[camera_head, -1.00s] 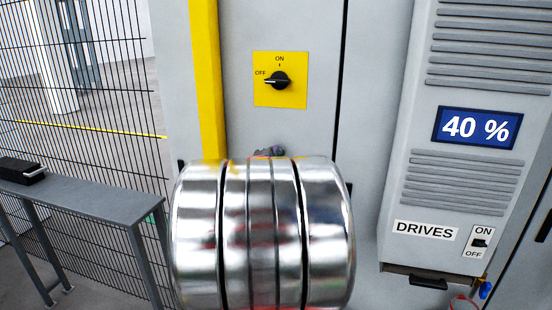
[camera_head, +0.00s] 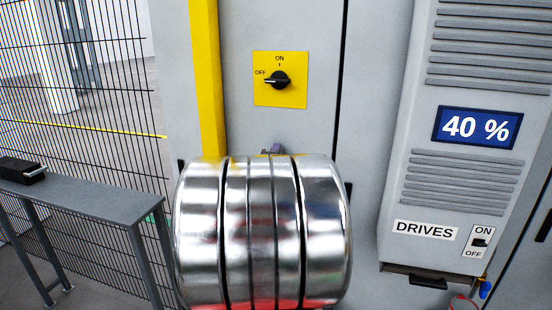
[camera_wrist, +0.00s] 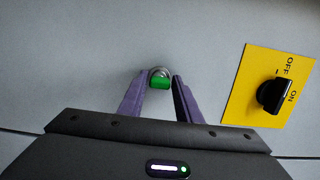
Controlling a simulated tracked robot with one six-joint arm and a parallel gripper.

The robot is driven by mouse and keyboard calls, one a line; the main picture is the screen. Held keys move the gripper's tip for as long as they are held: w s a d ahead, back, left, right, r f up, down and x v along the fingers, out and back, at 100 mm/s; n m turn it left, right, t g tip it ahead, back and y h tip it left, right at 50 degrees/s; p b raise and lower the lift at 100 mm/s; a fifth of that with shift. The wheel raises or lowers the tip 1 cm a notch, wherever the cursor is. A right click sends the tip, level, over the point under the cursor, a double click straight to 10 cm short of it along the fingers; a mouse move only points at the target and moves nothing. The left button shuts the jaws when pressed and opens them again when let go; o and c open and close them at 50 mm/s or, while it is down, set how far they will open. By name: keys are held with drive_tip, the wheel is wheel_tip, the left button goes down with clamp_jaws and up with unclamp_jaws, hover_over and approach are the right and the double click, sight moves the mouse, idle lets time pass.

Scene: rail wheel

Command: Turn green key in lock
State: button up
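The green key (camera_wrist: 160,84) sits in a round metal lock (camera_wrist: 159,72) on the grey cabinet front in the wrist view. My gripper (camera_wrist: 157,77) has two purple fingers, spread apart on either side of the key. The right finger is close to the key; a wider gap shows on the left. I cannot tell how far the fingertips are from the panel. In the head view, my shiny metal arm hides the key and lock, and only a bit of purple finger shows above it.
A yellow plate with a black rotary switch (camera_head: 278,80), pointing to OFF, is on the cabinet, right of the key in the wrist view. A drives box (camera_head: 456,190) reading 40 % stands at right.

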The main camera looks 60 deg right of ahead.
drive_tip(key=o, duration=0.3)
drive_tip(key=v, duration=1.3)
drive_tip(key=shift+s+a, duration=0.15)
drive_tip(key=shift+a, duration=0.25)
idle(0.6)
